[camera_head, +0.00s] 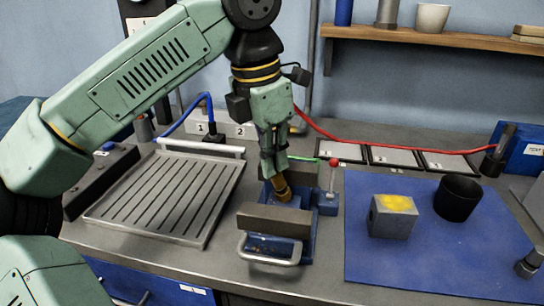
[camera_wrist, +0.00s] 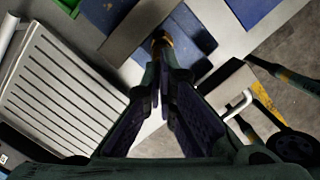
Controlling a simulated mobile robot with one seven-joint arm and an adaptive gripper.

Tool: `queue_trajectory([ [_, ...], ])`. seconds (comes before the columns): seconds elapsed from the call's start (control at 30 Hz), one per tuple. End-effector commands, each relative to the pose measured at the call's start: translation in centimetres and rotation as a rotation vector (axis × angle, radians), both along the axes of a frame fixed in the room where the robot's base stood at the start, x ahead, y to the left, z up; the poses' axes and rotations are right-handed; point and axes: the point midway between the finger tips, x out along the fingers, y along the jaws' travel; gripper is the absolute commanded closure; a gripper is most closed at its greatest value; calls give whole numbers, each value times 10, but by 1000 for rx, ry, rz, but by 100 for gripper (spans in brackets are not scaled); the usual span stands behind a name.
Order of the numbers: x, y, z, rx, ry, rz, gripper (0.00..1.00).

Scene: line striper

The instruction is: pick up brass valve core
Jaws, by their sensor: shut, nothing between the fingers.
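The brass valve core (camera_head: 282,188) is a small gold-coloured piece standing in the blue vise (camera_head: 264,192) in the head view. In the wrist view the brass core (camera_wrist: 161,40) shows just beyond the fingertips, partly hidden by them. My gripper (camera_head: 273,168) points down right above the core. In the wrist view my gripper (camera_wrist: 163,72) has its fingertips close together, with nothing seen held between them. Whether the tips touch the core I cannot tell.
A grey vise jaw (camera_head: 273,222) and handle stand in front of the core, and a red-knobbed lever (camera_head: 334,164) stands right of it. A slotted tray (camera_head: 170,190) lies left. A blue mat (camera_head: 425,265) holds a metal block (camera_head: 391,222) and black cup (camera_head: 457,198).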

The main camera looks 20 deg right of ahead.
Motion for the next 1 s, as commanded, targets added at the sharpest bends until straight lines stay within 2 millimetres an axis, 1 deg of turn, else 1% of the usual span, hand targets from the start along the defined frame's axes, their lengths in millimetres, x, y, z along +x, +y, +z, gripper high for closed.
queue_trajectory([
  [0.17,-4,-3,-1,6,3,-3,100],
  [0.27,-6,16,-3,1,1,1,100],
  [0.5,-17,68,-3,0,1,2,100],
  [0.63,-21,92,-1,0,0,3,100],
  [0.7,-23,101,-1,1,1,1,100],
  [0.8,-25,110,0,1,0,-1,100],
  [1.0,-26,115,1,1,1,-3,100],
])
